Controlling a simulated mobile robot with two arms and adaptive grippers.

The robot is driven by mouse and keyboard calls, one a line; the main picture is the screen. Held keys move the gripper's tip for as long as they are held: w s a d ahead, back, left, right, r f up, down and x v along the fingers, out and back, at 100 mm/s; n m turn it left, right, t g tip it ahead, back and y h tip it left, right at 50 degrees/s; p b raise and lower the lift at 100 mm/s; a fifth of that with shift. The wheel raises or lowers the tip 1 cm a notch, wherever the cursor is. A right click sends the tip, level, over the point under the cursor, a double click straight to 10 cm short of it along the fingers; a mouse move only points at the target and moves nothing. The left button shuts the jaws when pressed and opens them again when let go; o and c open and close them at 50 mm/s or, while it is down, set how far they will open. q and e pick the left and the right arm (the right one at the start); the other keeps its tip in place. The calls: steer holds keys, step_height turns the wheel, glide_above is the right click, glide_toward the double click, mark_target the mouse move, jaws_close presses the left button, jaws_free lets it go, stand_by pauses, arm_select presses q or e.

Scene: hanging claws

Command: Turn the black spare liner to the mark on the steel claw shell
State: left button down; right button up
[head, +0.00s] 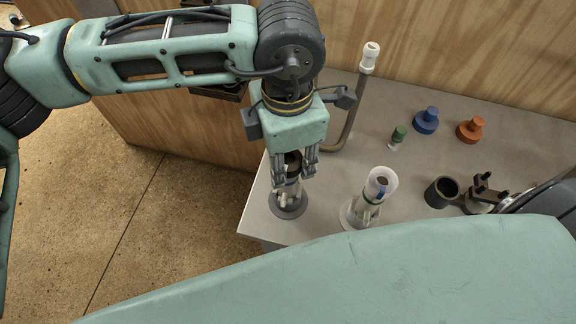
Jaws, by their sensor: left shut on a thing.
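My left gripper (296,172) points down over the left stand at the table's near left corner. Its fingers are shut on a dark, round piece (292,158), which looks like the black spare liner; the fingers hide much of it. Just below it is the steel claw shell (289,190), upright on a round grey base (289,206). The liner seems to sit at the shell's top, but I cannot tell how deep. The mark on the shell cannot be made out. My right gripper is not clearly in view.
A black open cup (434,192), a dark fixture (484,187), and green (399,133), blue (427,122) and orange (471,131) pieces stand farther right. A bent pipe (354,120) rises behind my gripper.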

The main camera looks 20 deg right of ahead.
arm_select(q)
steer(key=shift+s+a+f, duration=0.1)
steer(key=shift+f, duration=0.05)
steer(key=c, duration=1.2)
jaws_free()
steer(key=shift+o, duration=0.4)
steer(key=shift+r, duration=0.2)
steer(key=shift+r+p, duration=0.45)
steer(key=shift+r, duration=1.45)
steer(key=shift+a, duration=0.1)
